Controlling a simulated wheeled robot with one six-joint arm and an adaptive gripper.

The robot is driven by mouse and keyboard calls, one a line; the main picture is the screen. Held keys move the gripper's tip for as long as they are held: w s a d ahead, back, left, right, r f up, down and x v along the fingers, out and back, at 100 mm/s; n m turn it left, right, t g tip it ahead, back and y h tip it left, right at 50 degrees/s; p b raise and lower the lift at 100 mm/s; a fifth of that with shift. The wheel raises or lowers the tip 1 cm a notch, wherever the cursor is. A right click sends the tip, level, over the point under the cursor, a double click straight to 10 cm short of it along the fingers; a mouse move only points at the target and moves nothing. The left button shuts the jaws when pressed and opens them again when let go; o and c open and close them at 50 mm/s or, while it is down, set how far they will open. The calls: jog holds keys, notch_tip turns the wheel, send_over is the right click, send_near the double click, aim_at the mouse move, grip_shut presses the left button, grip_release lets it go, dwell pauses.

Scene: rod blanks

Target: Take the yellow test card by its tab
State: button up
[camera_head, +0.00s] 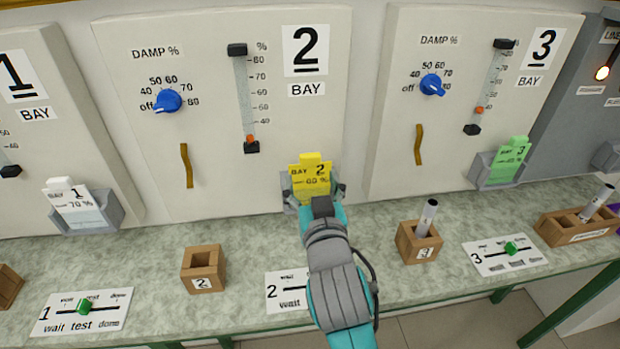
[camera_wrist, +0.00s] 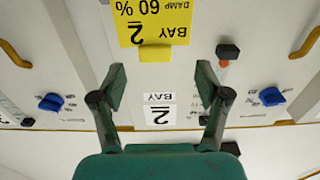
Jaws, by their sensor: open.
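The yellow test card (camera_head: 311,182) reads "BAY 2, DAMP 60 %" and stands upright at the foot of the bay 2 panel. Its yellow tab (camera_head: 311,160) sticks up from the top edge. In the wrist view the card (camera_wrist: 135,22) is upside down and its tab (camera_wrist: 155,54) lies just beyond my fingertips, roughly central between them. My gripper (camera_wrist: 161,76) is open and empty, with a finger apart on either side. In the head view my gripper (camera_head: 314,192) is in front of the card and hides its lower part and most of its holder.
A white card (camera_head: 75,208) in a grey holder is at left; a green card (camera_head: 512,160) is at right. Wooden blocks marked 2 (camera_head: 203,270) and 3 (camera_head: 419,243) stand on the bench; block 3 holds a rod. The bay 2 slider knob (camera_wrist: 228,51) is beside my finger.

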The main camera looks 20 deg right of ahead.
aim_at(311, 161)
jog(key=shift+w+d, duration=0.2)
jog(key=shift+w, duration=0.6)
jog(key=w, duration=0.1)
jog(key=w+d, duration=0.1)
jog(key=w, duration=0.1)
jog(key=w+r, duration=0.1)
jog(key=shift+w+d, duration=0.15)
jog(key=shift+d, duration=0.05)
jog(key=shift+w+f, duration=0.1)
jog(key=shift+w, duration=0.3)
jog(key=c, duration=1.4)
